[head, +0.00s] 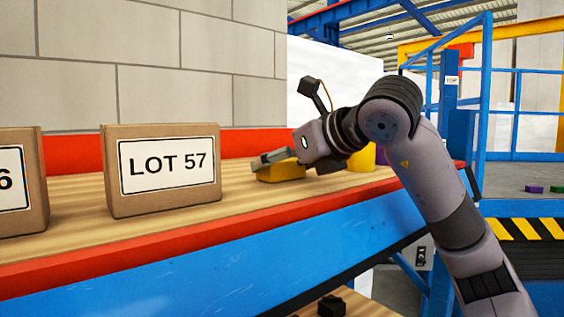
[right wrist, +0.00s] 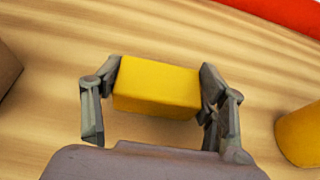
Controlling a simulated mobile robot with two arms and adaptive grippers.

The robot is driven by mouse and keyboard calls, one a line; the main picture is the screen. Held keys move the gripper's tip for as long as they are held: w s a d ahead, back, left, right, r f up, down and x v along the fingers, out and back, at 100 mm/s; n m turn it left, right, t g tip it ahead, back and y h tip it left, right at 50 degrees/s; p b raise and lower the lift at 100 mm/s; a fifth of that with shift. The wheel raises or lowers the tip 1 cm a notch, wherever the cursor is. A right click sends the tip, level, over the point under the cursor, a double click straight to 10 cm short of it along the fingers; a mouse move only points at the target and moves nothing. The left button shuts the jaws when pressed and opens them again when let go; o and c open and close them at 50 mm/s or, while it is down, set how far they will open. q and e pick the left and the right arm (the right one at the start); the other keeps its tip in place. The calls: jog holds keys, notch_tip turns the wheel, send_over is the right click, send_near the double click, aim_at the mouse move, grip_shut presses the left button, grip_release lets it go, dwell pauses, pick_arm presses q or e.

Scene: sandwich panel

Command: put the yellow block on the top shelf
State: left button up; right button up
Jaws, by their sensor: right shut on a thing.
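The yellow block (head: 281,171) is at the wooden shelf surface (head: 75,222), to the right of the LOT 57 box. My right gripper (head: 268,160) reaches over the shelf from the right and is at the block. In the right wrist view the yellow block (right wrist: 157,87) sits between the two fingers of the right gripper (right wrist: 158,90), which is shut on it. I cannot tell whether the block touches the wood or is slightly raised. My left gripper is not in view.
The LOT 57 box (head: 163,170) stands left of the gripper, with another labelled box (head: 20,180) further left. A yellow rounded object (head: 362,157) stands close on the right, partly behind my arm; it also shows in the right wrist view (right wrist: 301,135). A red strip (head: 70,152) runs along the back.

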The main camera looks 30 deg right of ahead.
jog(key=o, duration=1.2)
jog(key=shift+f, duration=0.1)
jog(key=b+v, duration=0.2)
jog(key=v, duration=1)
